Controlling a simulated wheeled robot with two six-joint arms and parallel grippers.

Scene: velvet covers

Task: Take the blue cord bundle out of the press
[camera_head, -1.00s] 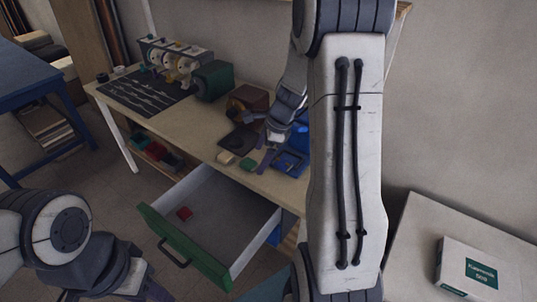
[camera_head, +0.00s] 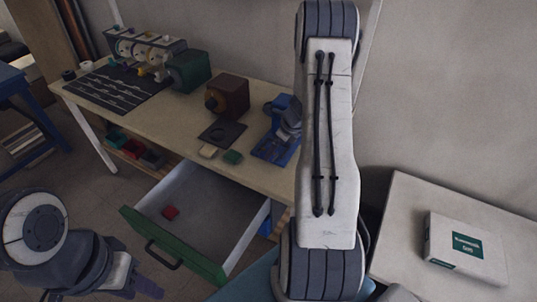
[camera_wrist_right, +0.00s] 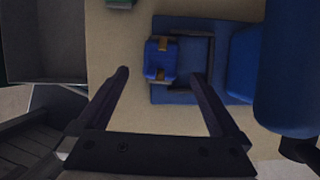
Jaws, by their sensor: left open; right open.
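The blue press (camera_head: 277,147) stands at the right end of the workbench, partly hidden by my right arm. In the right wrist view, the press (camera_wrist_right: 180,97) is seen from above. The blue cord bundle (camera_wrist_right: 153,62), with orange-yellow bands, lies at the left side of its dark frame. My right gripper (camera_wrist_right: 158,74) is open and empty, its fingers pointing toward the press with the bundle between their lines. The gap to the bundle is hard to judge. My left gripper (camera_head: 140,286) is open and empty at the lower left, far from the press.
A white box (camera_head: 466,250) lies on the right table.

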